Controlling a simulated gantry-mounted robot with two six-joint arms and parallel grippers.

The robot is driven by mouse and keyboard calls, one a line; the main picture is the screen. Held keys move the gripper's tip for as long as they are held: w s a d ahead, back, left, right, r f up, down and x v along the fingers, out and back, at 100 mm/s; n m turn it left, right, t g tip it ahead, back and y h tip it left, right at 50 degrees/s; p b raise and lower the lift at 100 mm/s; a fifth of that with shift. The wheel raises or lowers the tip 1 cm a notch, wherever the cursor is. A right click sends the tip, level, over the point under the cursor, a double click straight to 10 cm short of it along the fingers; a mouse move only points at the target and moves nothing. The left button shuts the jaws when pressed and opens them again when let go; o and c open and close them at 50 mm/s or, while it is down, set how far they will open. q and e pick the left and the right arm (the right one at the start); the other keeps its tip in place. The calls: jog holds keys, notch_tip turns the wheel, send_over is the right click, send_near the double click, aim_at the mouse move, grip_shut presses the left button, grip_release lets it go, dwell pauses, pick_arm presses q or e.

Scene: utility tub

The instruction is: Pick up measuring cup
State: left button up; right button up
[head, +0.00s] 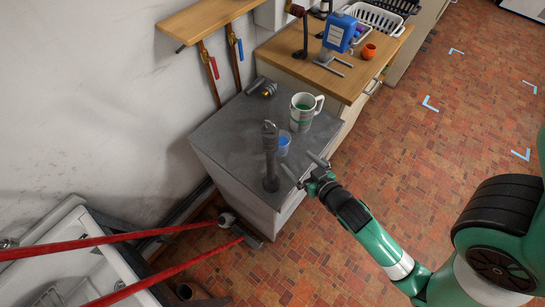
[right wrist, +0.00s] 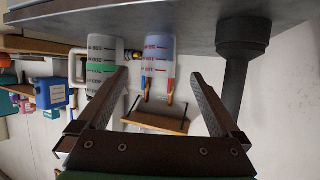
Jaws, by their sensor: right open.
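Two cups with printed scales stand on the grey cabinet top (head: 225,135). The larger white one with a handle and green contents (head: 303,110) is towards the back. The smaller clear one with blue contents (head: 283,145) is nearer my right gripper (head: 301,164), which is open and empty at the cabinet's front right edge. In the right wrist view, turned upside down, the smaller cup (right wrist: 158,52) appears between the open fingers (right wrist: 160,74), apart from them. The larger cup (right wrist: 103,68) shows to its left, beyond one finger. My left gripper is not in view.
A dark upright post (head: 270,158) stands close beside the smaller cup and also shows in the right wrist view (right wrist: 240,50). A small metal fitting (head: 263,87) lies at the back. A wooden counter (head: 345,85) holds a blue jug (head: 338,34). Red bars (head: 100,241) cross the lower left.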

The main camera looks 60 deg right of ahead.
aim_at(285, 149)
jog(key=shift+d+r, duration=0.1)
jog(key=shift+d, duration=0.25)
jog(key=b+x, duration=0.1)
jog(key=x, duration=0.5)
jog(key=shift+w+d+b, duration=0.1)
jog(key=shift+d+b, duration=0.1)
jog(key=shift+b, duration=0.1)
jog(key=shift+w, duration=0.2)
jog(key=b+x, duration=0.1)
jog(key=x, duration=0.1)
jog(key=b+x, duration=0.1)
jog(key=x, duration=0.1)
jog(key=shift+w+a+f, duration=0.15)
jog(key=shift+f, duration=0.15)
jog(key=shift+w, duration=0.25)
jog(key=c, duration=1.4)
jog(key=shift+r, duration=0.15)
